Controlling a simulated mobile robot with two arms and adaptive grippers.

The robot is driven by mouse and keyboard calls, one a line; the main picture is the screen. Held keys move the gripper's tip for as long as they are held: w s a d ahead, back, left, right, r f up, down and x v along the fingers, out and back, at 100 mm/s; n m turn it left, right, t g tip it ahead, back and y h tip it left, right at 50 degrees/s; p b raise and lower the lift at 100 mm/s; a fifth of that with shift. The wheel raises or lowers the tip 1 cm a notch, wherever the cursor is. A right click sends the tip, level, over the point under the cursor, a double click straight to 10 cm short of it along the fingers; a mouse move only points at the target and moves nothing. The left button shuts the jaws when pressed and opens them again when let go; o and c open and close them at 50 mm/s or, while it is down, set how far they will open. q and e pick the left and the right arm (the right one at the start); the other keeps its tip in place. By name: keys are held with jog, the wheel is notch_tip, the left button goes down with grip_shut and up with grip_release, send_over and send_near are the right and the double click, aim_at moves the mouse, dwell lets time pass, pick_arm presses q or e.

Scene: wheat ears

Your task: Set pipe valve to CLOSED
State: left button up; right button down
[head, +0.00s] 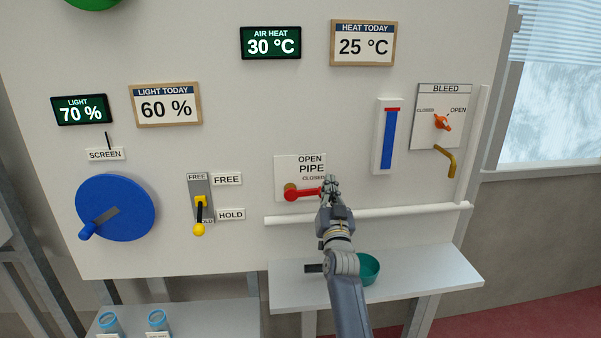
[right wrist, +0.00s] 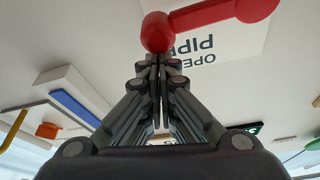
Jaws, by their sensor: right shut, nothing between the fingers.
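In the right wrist view the red knob (right wrist: 158,32) is just beyond my fingertips. My right gripper (head: 329,184) is shut and empty at the knob end; I cannot tell whether it touches. It hides part of the plate's right edge. My left gripper is not in view.
A white pipe (head: 400,211) runs across the panel below the valve. The yellow-knobbed FREE/HOLD lever (head: 199,228) and blue wheel (head: 122,205) are left; the orange bleed valve (head: 442,122) is right.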

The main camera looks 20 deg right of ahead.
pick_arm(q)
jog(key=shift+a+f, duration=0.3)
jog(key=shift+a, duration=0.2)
pick_arm(e)
jog(key=shift+d+f+m+h, duration=0.15)
jog(key=shift+f+m+h, duration=0.15)
jog(key=shift+f+m, duration=0.3)
jog(key=shift+s, duration=0.1)
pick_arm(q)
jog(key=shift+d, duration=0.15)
pick_arm(e)
notch_tip(320, 180, up, 4)
jog(key=p, duration=0.3)
pick_arm(q)
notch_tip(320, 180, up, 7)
jog(key=p, duration=0.3)
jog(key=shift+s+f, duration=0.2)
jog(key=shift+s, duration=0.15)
pick_arm(e)
jog(key=d+v, duration=0.1)
jog(key=v, duration=0.9)
jog(key=shift+s+r, duration=0.2)
